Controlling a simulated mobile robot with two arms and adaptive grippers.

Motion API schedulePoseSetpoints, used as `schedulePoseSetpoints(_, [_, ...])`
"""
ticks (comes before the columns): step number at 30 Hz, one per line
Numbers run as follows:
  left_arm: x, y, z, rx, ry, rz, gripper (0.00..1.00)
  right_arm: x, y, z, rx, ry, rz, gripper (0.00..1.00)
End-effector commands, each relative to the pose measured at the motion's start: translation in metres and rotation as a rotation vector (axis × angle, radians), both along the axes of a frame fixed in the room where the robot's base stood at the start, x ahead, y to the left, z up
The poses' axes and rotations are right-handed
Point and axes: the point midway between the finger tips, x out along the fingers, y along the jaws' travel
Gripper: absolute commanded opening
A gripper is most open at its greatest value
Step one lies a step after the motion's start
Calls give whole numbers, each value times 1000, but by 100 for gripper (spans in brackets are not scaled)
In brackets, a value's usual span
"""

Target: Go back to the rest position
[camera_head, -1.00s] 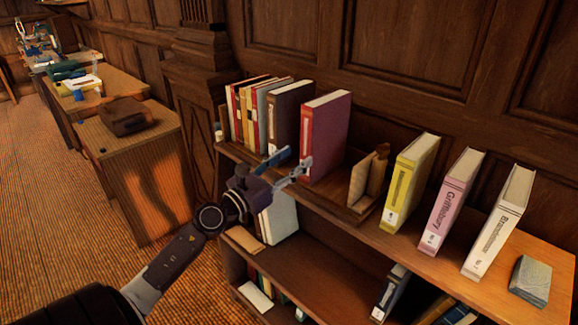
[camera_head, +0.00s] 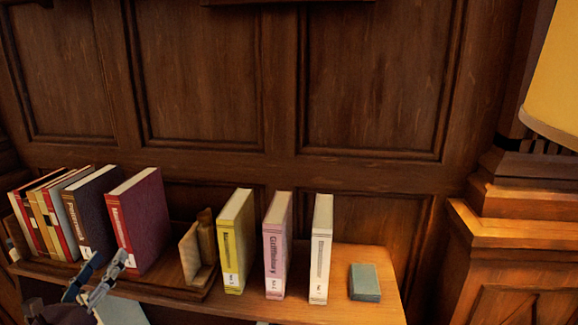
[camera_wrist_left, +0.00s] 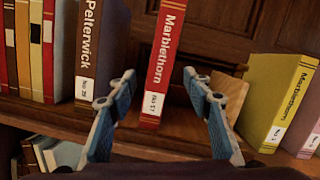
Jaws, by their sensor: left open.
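My left gripper (camera_head: 97,278) is at the lower left of the head view, in front of the shelf. It is open, with its two blue-padded fingers apart and nothing between them. In the left wrist view its fingers (camera_wrist_left: 160,105) frame the lower part of a red book (camera_wrist_left: 161,62), labelled Marblethorn, which stands upright behind them. I cannot see contact between fingers and book. My right gripper is not in view.
The shelf top (camera_head: 375,312) also holds a wooden bookend (camera_head: 198,246), a yellow book (camera_head: 236,243), a pink book (camera_head: 277,246), a white book (camera_head: 321,250) and a small grey-green block (camera_head: 365,282). A dark book (camera_head: 92,212) stands left of the red one. A panelled wall is behind.

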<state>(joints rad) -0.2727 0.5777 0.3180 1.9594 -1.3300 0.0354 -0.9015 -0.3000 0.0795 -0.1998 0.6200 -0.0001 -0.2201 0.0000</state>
Motion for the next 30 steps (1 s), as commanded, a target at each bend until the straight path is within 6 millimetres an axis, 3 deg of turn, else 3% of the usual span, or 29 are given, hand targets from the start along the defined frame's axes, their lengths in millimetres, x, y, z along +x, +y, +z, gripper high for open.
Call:
schedulePoseSetpoints(5, [-29, 5, -24, -617, -68, 114, 46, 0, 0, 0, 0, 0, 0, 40])
schedulePoseSetpoints(8, [-51, 8, -60, -989, -74, 219, 46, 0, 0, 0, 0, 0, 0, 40])
schedulePoseSetpoints(11, [-78, -1, -111, -1348, -50, 356, 46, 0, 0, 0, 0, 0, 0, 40])
schedulePoseSetpoints(15, [-128, -42, -191, -1803, 31, 607, 46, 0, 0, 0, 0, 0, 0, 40])
schedulePoseSetpoints(19, [-176, -97, -244, -2092, 132, 848, 46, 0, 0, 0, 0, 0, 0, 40])
schedulePoseSetpoints(24, [-229, -160, -276, -2298, 260, 1105, 46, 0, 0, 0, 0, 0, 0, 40])
schedulePoseSetpoints(30, [-284, -223, -289, -2419, 409, 1367, 46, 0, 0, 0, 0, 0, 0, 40])
